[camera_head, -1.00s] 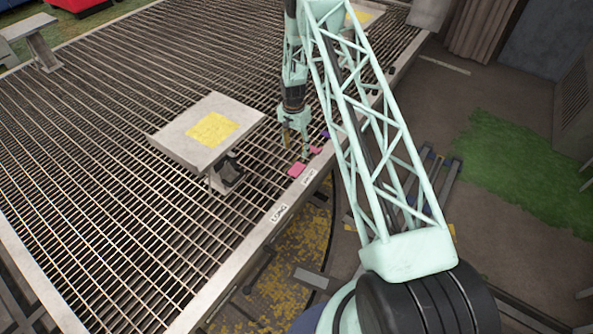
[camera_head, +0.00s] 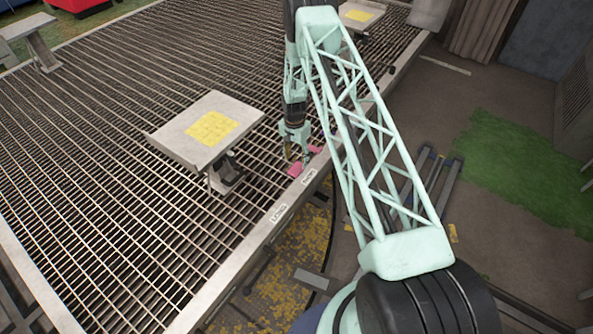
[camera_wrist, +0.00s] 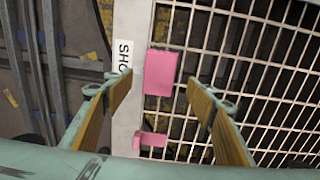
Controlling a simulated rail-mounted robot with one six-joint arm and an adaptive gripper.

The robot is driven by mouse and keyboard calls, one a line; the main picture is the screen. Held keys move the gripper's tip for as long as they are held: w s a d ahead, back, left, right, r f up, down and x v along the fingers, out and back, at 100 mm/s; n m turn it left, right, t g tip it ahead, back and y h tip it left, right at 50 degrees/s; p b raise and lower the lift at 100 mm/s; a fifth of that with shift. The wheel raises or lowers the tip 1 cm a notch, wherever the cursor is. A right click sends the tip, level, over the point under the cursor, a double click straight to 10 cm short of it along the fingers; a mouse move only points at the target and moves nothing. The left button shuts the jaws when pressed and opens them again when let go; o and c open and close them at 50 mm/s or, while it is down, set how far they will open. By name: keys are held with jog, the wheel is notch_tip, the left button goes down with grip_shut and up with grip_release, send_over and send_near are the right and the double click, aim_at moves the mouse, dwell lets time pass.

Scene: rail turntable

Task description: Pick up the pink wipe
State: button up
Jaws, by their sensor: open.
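The pink wipe (camera_wrist: 161,72) lies flat at the edge of the grating in the wrist view, just beyond and between my open fingertips. In the head view the pink wipe (camera_head: 295,170) lies by the frame rail, just below my gripper (camera_head: 296,155). In the wrist view my gripper (camera_wrist: 158,95) is open and empty, its two fingers apart on either side. A second pink piece (camera_wrist: 151,139), partly upright, lies nearer the wrist; it also shows in the head view (camera_head: 316,149) behind my gripper. I cannot tell whether the fingertips touch the grating.
A raised plate (camera_head: 180,135) with a yellow square stands on the grating to the left of my gripper. A label reading "SHO" (camera_wrist: 123,56) is on the frame rail. Another raised plate (camera_head: 376,18) stands at the back. The grating beyond is mostly bare.

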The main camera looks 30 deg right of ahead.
aim_at(296, 168)
jog(key=shift+f, duration=0.15)
jog(key=shift+s+f+b, duration=0.15)
jog(key=shift+f+b, duration=0.6)
jog(key=shift+f, duration=1.7)
jog(key=c, duration=0.8)
